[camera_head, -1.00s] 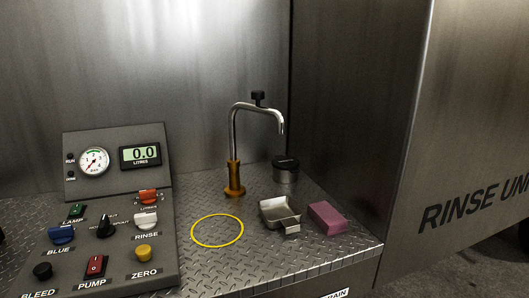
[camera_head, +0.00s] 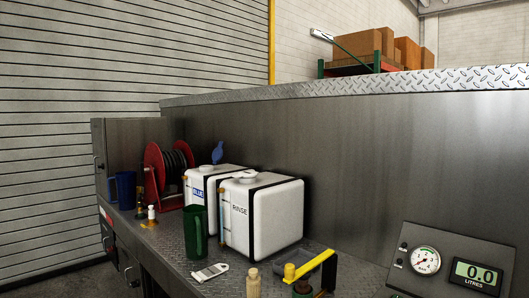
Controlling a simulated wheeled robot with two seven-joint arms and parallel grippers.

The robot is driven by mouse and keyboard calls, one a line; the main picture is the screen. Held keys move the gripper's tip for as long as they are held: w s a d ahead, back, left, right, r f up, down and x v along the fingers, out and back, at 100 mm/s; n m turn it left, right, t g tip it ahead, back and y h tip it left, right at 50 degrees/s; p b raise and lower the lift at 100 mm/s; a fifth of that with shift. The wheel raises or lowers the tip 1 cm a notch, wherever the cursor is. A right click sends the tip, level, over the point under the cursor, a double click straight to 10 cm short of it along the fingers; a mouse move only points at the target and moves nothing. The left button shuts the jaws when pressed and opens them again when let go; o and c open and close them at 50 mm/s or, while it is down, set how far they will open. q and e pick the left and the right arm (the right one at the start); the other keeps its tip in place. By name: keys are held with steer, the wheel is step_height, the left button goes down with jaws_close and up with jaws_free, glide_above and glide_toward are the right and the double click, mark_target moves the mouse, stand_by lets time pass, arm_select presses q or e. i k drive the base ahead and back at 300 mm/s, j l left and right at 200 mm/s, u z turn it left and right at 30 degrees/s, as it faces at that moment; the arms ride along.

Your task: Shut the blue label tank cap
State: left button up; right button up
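The blue label tank is a white tank (camera_head: 190,199) with a "BLUE" label, standing on the metal counter behind and left of the RINSE tank. Its blue cap (camera_head: 218,152) stands up above the tank top, tilted open beside the pale filler neck (camera_head: 206,168). The RINSE tank (camera_head: 275,217) partly hides the blue label tank. A white cap (camera_head: 244,174) sits on top of the RINSE tank. Neither of my grippers shows in the head view.
A green jug (camera_head: 195,232) stands in front of the tanks. A red hose reel (camera_head: 156,177) and a blue jug (camera_head: 124,190) are to the left. A brush (camera_head: 209,272), a tan bottle (camera_head: 253,282) and a yellow-and-black item (camera_head: 308,266) lie near the front. A gauge panel (camera_head: 455,262) is at right.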

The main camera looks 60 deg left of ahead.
mark_target(217, 155)
steer(key=j+u, duration=0.15)
steer(key=u, duration=1.65)
steer(key=i+j+u, duration=0.1)
steer(key=j, duration=0.2)
steer(key=i+j+u, duration=0.15)
steer(key=j, duration=0.15)
steer(key=i+j+u, duration=0.1)
steer(key=j, duration=0.25)
